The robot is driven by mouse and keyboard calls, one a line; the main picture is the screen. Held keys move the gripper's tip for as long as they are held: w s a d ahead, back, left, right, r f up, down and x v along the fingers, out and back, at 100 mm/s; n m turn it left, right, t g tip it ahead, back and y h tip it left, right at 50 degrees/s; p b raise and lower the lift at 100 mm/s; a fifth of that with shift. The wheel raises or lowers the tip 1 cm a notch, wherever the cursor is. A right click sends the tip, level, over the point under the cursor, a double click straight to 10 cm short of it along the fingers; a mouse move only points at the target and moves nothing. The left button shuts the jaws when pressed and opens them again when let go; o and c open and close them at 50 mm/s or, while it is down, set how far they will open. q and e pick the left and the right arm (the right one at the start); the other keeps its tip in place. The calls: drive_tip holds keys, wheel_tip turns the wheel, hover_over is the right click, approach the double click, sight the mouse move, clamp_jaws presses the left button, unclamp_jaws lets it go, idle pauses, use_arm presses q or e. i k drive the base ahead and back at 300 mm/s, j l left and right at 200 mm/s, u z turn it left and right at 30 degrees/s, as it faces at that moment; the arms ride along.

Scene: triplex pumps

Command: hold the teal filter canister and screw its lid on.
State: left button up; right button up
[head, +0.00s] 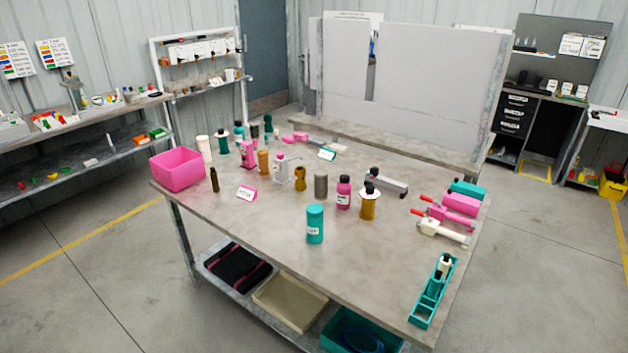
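A teal canister (315,226) with a white label stands upright near the front edge of the table. Its top looks flat and teal; I cannot tell whether that is a lid or the body's own top. No separate teal lid is clearly seen beside it. Neither of my grippers is in the head view, and nothing touches the canister.
The table (270,225) holds a pink bin (177,169), several bottles behind the canister, a pink bottle (344,192), an amber bottle (368,204), red-handled tools (443,229) and a teal rack (434,292).

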sight(314, 226)
drive_tip(key=u, duration=1.15)
drive_tip(key=k+l, duration=0.15)
drive_tip(key=l, duration=0.2)
drive_tip(key=k+l, duration=0.15)
drive_tip(key=l, duration=0.2)
drive_tip(key=k+l, duration=0.15)
drive_tip(key=l, duration=0.25)
drive_tip(key=k+l, duration=0.15)
drive_tip(key=l, duration=0.2)
drive_tip(key=k+l, duration=0.15)
drive_tip(key=l, duration=0.2)
